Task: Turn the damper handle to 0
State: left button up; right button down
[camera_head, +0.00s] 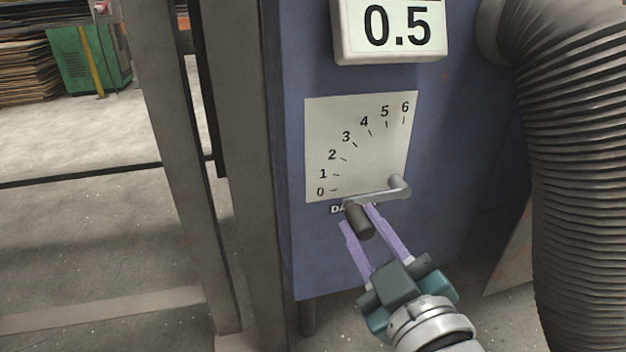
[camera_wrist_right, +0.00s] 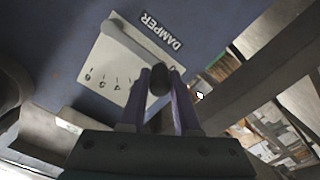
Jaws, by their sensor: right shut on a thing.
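The damper handle (camera_head: 375,194) is a grey metal crank with a dark cylindrical grip (camera_head: 359,220). It pivots at the right of the white dial plate (camera_head: 365,150), which is marked 0 to 6. The crank arm points left and slightly down, with its grip end just below the 0 mark. A display (camera_head: 397,27) above reads 0.5. My right gripper (camera_head: 358,216) has its two purple fingers on either side of the dark grip and is shut on it. The right wrist view also shows the grip (camera_wrist_right: 160,80) between the fingers. My left gripper is not in view.
The dial is on a blue cabinet (camera_head: 460,150). A large ribbed hose (camera_head: 570,150) hangs close on the right. Grey metal posts (camera_head: 235,120) stand on the left. Open concrete floor lies beyond them.

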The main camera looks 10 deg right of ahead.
jog(key=shift+f, duration=0.2)
jog(key=c, duration=0.6)
grip_release()
jog(key=shift+r, duration=0.1)
jog(key=shift+s, duration=0.2)
jog(key=s+p, duration=0.2)
jog(key=s, duration=0.2)
jog(key=s+p, duration=0.2)
jog(key=s, duration=0.3)
jog(key=shift+s+d, duration=0.2)
jog(key=shift+s, duration=0.1)
jog(key=shift+r+p, duration=0.1)
jog(key=shift+p, duration=0.25)
